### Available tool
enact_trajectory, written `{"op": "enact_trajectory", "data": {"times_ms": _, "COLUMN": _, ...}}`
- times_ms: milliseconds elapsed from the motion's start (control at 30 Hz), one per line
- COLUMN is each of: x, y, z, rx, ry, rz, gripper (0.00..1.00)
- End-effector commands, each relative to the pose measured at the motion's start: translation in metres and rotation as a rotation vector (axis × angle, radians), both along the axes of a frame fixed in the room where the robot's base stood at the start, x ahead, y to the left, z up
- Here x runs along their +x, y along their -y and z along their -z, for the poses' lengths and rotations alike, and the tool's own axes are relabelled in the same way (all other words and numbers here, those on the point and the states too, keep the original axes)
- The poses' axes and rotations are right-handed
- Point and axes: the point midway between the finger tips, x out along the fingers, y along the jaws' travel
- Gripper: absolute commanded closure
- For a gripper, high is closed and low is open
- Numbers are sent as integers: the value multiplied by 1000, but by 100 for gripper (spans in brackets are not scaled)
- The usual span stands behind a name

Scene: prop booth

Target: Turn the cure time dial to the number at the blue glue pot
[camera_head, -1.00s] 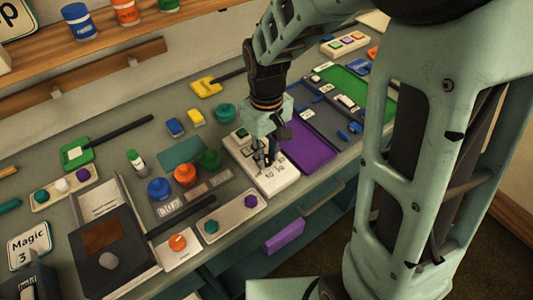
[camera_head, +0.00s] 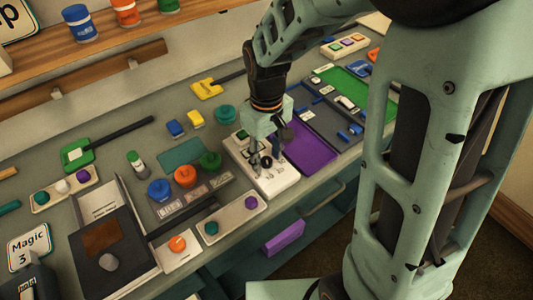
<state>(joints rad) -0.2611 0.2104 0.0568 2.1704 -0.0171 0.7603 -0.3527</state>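The blue glue pot (camera_head: 159,190) stands on a dark mat at the middle left, beside an orange pot (camera_head: 185,176) and a green pot (camera_head: 210,161). A small card (camera_head: 170,211) lies in front of the blue pot; its writing is too small to read. A white box with a dark dial (camera_head: 266,162) and small printed marks (camera_head: 268,182) lies right of the pots. My gripper (camera_head: 266,160) points down over this box, fingers apart, with the dial low between or just beside them. I cannot tell whether they touch it. The dial's setting is unclear.
A purple mat (camera_head: 308,150) and a dark tray (camera_head: 325,120) lie right of the box. A pale strip with knobs (camera_head: 236,217) and a white plate with an orange knob (camera_head: 177,244) lie in front. An open purple drawer front (camera_head: 284,236) shows below the bench edge.

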Motion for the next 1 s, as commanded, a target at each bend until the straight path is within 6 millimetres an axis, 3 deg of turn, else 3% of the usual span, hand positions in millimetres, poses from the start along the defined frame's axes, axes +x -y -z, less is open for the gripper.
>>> {"op": "enact_trajectory", "data": {"times_ms": 167, "x": 1, "y": 0, "z": -12, "rx": 1, "ry": 3, "rz": 0, "gripper": 61}}
{"op": "enact_trajectory", "data": {"times_ms": 500, "x": 1, "y": 0, "z": -82, "rx": 2, "ry": 5, "rz": 1, "gripper": 61}}
{"op": "enact_trajectory", "data": {"times_ms": 700, "x": 1, "y": 0, "z": -111, "rx": 1, "ry": 3, "rz": 0, "gripper": 61}}
{"op": "enact_trajectory", "data": {"times_ms": 1000, "x": 0, "y": 0, "z": -120, "rx": 0, "ry": 0, "rz": 0, "gripper": 61}}
